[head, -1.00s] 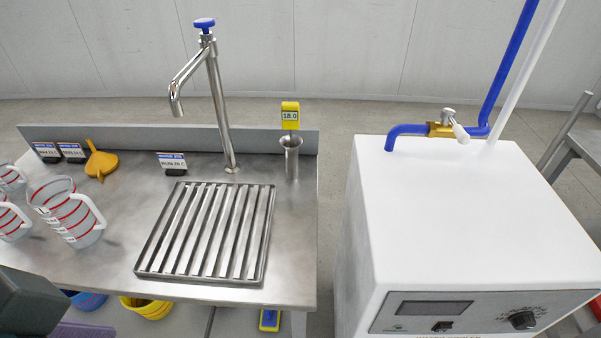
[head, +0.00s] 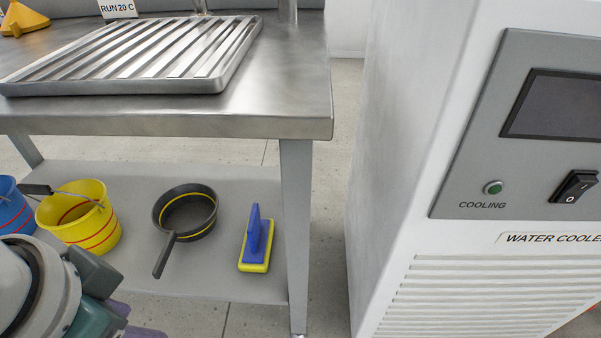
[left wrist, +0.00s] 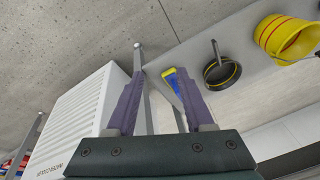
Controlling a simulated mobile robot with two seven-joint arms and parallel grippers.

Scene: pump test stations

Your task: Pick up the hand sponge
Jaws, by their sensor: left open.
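The hand sponge (head: 257,242) has a yellow base with an upright blue handle. It lies near the right end of the lower shelf, beside a table leg. In the left wrist view the sponge (left wrist: 171,82) shows beyond the fingers, partly covered by the right-hand one. My left gripper (left wrist: 160,78) has two purple fingers spread wide apart with nothing held between them. In the head view my left wrist is at the bottom left corner, well to the left of the sponge. My right gripper is not in view.
On the lower shelf (head: 215,285) stand a black pan (head: 186,212), a yellow bucket (head: 80,218) and a blue bucket (head: 12,205). A table leg (head: 296,225) and the white water cooler (head: 395,150) stand right of the sponge. The steel tabletop (head: 285,85) overhangs the shelf.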

